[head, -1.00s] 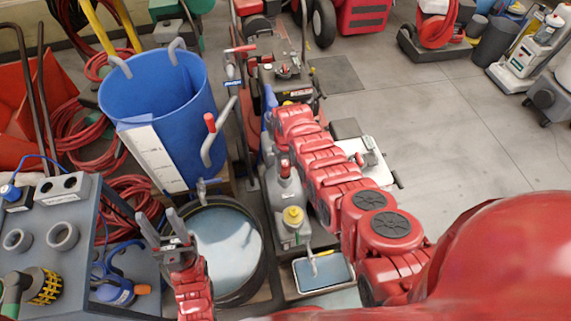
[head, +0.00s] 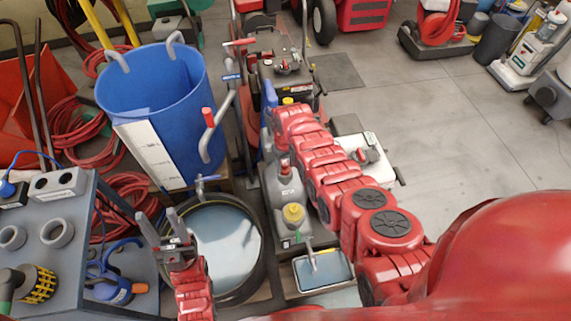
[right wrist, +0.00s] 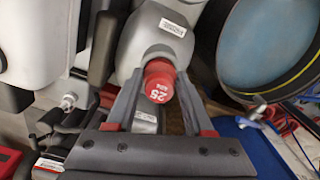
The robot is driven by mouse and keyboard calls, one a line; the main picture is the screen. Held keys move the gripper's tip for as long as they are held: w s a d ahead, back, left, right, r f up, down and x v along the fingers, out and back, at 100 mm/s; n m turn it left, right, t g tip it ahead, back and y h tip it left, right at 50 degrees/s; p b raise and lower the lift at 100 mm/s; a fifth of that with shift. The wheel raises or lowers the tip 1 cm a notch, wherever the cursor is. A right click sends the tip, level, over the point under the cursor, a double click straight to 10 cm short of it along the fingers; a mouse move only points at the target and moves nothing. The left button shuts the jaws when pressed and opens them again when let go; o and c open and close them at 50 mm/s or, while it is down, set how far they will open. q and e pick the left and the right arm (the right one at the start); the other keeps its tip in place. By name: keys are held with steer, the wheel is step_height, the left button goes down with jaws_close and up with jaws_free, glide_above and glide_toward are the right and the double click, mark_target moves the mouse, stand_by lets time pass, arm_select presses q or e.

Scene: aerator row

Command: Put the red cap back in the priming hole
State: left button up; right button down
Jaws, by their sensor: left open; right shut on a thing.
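The red cap (right wrist: 159,82) with white lettering is between the fingertips of my right gripper (right wrist: 155,80) in the right wrist view. My right gripper is shut on it. The cap is in front of a grey rounded housing (right wrist: 150,40) with a pale label; whether it touches the housing I cannot tell. In the head view the red cap (head: 284,163) is over the grey housing (head: 284,190). The priming hole is not visible. My right arm partly covers that area.
The round black tub (head: 258,262) holds water, left of the housing. A yellow cap (head: 293,213) tops the housing's near end, by a shallow tray (head: 350,282). A blue barrel (head: 190,110) and grey bench (head: 60,285) stand left. Open floor (head: 460,120) lies right.

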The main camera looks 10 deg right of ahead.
steer(key=shift+f+b, duration=0.45)
steer(key=shift+f, duration=0.1)
steer(key=shift+c, duration=1)
jaws_free()
steer(key=shift+r, duration=0.15)
steer(key=shift+w+r+p, duration=0.1)
steer(key=shift+r+p, duration=0.3)
steer(key=shift+r, duration=0.3)
step_height(320, 180, up, 10)
steer(key=shift+r, duration=0.15)
step_height(320, 180, up, 6)
steer(key=p, duration=0.3)
steer(key=shift+f, duration=0.2)
